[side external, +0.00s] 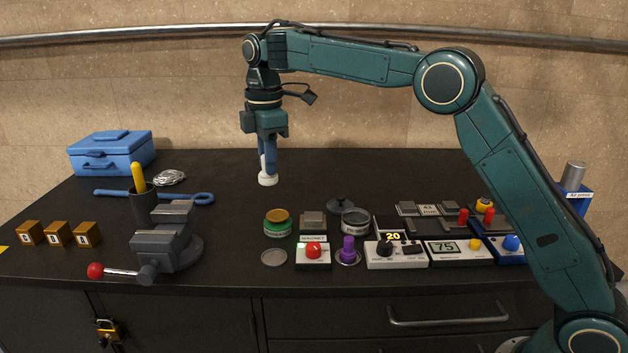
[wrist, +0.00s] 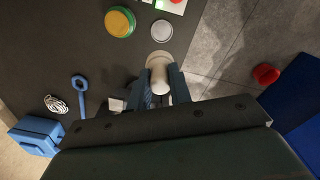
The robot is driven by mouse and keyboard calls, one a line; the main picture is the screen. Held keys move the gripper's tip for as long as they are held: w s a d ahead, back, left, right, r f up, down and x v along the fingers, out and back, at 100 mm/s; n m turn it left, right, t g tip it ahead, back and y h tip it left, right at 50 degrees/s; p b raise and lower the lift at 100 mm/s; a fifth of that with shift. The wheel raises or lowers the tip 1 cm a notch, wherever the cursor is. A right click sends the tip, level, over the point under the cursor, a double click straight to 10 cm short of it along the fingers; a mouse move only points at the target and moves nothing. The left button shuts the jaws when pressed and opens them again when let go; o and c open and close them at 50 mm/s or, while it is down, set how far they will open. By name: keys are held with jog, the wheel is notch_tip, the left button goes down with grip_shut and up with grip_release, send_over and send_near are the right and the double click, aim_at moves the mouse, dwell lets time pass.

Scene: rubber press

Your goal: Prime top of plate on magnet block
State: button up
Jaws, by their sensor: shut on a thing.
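My gripper (side external: 267,172) hangs fingers-down at the back middle of the table. Its blue fingers are shut on a white applicator (side external: 268,180) with a wide round end. In the wrist view the white applicator (wrist: 160,80) sits between the fingers (wrist: 160,84), its pale disc-like end pointing away. The magnet block (side external: 313,258) has a MAGNET label and a red knob. A grey square plate (side external: 313,219) shows at its back, nearer the camera than my gripper.
A green tin with a yellow-brown top (side external: 278,221) stands left of the magnet block, with a grey disc (side external: 274,258) before it. A purple-handled tool (side external: 348,250) and grey tin (side external: 355,221) stand right. The vise (side external: 172,235) is left.

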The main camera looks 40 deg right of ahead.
dwell(0.3)
jog(key=s+d+f, duration=0.3)
jog(key=d+f, duration=0.2)
jog(key=d, duration=0.6)
jog(key=s+d+f, duration=0.3)
jog(key=d+f, duration=0.2)
jog(key=d, duration=0.6)
jog(key=shift+d, duration=0.15)
jog(key=shift+f, duration=0.1)
jog(key=shift+f, duration=2.8)
jog(key=shift+f, duration=0.65)
jog(key=shift+r, duration=0.1)
notch_tip(320, 180, up, 7)
dwell(1.0)
